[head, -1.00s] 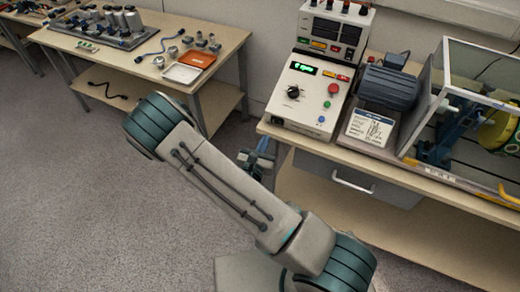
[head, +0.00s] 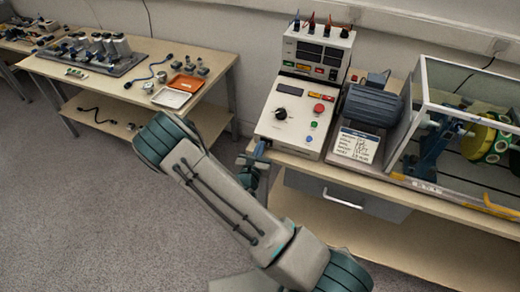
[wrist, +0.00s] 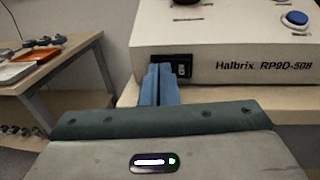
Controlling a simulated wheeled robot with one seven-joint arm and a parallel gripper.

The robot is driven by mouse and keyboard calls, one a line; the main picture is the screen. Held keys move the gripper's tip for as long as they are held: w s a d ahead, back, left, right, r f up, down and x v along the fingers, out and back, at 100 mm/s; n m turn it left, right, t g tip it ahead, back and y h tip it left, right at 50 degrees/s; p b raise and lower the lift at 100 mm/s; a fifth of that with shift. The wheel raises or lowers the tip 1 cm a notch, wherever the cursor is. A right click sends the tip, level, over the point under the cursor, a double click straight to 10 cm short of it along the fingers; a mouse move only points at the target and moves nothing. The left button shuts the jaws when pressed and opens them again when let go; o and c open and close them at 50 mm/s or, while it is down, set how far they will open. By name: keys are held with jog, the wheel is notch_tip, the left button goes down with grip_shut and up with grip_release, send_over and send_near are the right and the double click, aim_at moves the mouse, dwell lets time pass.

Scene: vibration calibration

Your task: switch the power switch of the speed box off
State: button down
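The speed box (head: 272,132) is a beige sloped box on the bench, with a black knob, a red button and small green and blue buttons. Its small display (head: 290,89) is dark. In the wrist view its front side (wrist: 225,62) carries a black power switch (wrist: 184,69) at the left end. My gripper (wrist: 160,72) has its blue fingers together and empty, with the tips at the switch's left edge. I cannot tell whether they touch it. In the head view my gripper (head: 259,153) is at the box's front left corner, partly hidden by my arm.
A motor (head: 372,105) and a label plate (head: 356,146) stand right of the box, beside a clear-walled guard frame (head: 423,75). A taller meter unit (head: 318,52) stands behind. A side table (head: 215,80) with trays is at the left. Floor between is open.

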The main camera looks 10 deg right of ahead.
jog(key=shift+d, duration=0.1)
jog(key=s+a+b, duration=0.2)
jog(key=s+a, duration=0.7)
jog(key=s, duration=0.1)
jog(key=shift+s+a, duration=0.15)
jog(key=shift+a, duration=0.25)
jog(key=s+d+r+m+g+h, duration=0.2)
jog(key=s+d+r+m+g, duration=0.4)
jog(key=m+g, duration=0.25)
jog(key=s+d+r+m+g+h, duration=0.1)
jog(key=s+d+r+m+g, duration=0.4)
jog(key=d+r+m+g, duration=0.35)
jog(key=s+a+r+m+t+y, duration=0.4)
jog(key=s+r+m+y, duration=0.3)
jog(key=m+y, duration=0.4)
jog(key=shift+s+a+r+m+y, duration=0.2)
jog(key=shift+a+r+m+y, duration=0.3)
jog(key=shift+r+m, duration=0.5)
